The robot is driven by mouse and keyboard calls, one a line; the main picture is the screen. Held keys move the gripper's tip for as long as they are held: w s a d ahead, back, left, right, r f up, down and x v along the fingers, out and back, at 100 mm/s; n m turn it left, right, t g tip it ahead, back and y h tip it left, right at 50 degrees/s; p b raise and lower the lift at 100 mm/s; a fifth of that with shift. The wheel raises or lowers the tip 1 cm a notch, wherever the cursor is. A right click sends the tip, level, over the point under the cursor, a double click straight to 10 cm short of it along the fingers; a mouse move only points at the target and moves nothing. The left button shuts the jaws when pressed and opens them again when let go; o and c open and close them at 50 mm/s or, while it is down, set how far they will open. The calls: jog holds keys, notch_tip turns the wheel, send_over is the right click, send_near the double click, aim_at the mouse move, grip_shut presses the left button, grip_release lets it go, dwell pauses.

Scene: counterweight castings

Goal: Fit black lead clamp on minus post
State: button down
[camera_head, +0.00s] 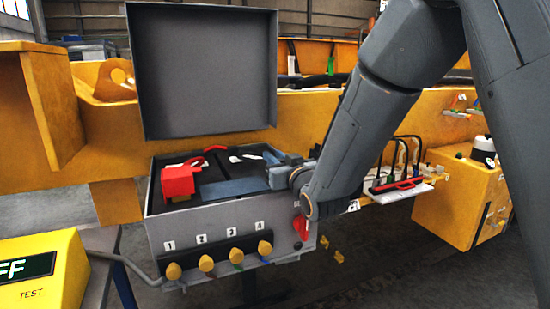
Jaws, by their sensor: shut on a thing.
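An open grey battery box (185,235) stands in the middle, its lid (205,70) raised behind it. Inside at the left, a red clamp (180,180) with a red lead sits on the dark battery top. My gripper (272,163) reaches into the right end of the box and is shut on a dark thing, seemingly the black lead clamp (281,179), mostly hidden by the gripper. The minus post cannot be made out; the gripper and arm cover that corner. Whether the clamp touches a post cannot be told.
Several yellow knobs (206,263), numbered, line the box front, with a red switch (300,226) at their right. A yellow tester (40,275) is at the lower left. A yellow beam (350,120) runs behind. A shelf with red-handled tools (400,188) is right of my arm.

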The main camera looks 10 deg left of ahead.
jog(key=c, duration=1.5)
grip_release()
jog(key=shift+c, duration=0.2)
jog(key=shift+b+v, duration=0.9)
jog(key=shift+v, duration=3.05)
